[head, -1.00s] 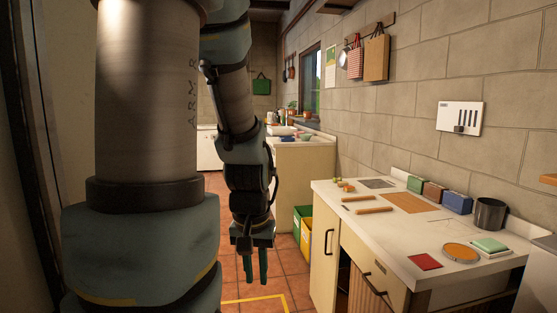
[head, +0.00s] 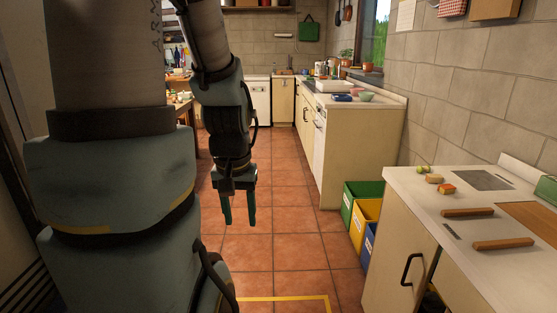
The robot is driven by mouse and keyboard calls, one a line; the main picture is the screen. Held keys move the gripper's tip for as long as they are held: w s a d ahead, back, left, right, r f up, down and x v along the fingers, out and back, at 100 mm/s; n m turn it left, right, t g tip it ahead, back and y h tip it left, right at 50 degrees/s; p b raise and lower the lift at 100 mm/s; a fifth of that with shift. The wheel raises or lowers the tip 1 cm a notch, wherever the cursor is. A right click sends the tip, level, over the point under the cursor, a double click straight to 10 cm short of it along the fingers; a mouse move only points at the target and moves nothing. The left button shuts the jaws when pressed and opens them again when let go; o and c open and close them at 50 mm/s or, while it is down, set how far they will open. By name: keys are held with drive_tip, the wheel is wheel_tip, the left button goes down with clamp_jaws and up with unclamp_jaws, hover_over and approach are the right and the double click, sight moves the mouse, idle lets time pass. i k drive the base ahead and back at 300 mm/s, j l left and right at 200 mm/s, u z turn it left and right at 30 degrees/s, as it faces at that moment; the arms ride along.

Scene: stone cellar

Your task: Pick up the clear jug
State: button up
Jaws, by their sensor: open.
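I cannot make out a clear jug in the head view. My gripper (head: 239,217) hangs pointing down over the tiled floor, left of the middle of the picture. Its two dark green fingers are apart, with nothing between them. It is well clear of both counters. My arm hides part of the left side of the room.
A near counter (head: 408,187) at right holds two wooden rolling-pin-like bars (head: 468,212). Green (head: 360,203), yellow (head: 366,226) and blue bins stand beside it. A far counter (head: 385,108) has bowls and a sink. A table (head: 182,110) stands far left. The tiled floor (head: 285,190) between is clear.

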sight(324, 71)
drive_tip(key=i, duration=8.55)
drive_tip(key=i+j+z, duration=0.1)
drive_tip(key=i, duration=0.5)
drive_tip(key=i+j, duration=0.15)
drive_tip(key=i, duration=0.5)
drive_tip(key=l+z, duration=0.05)
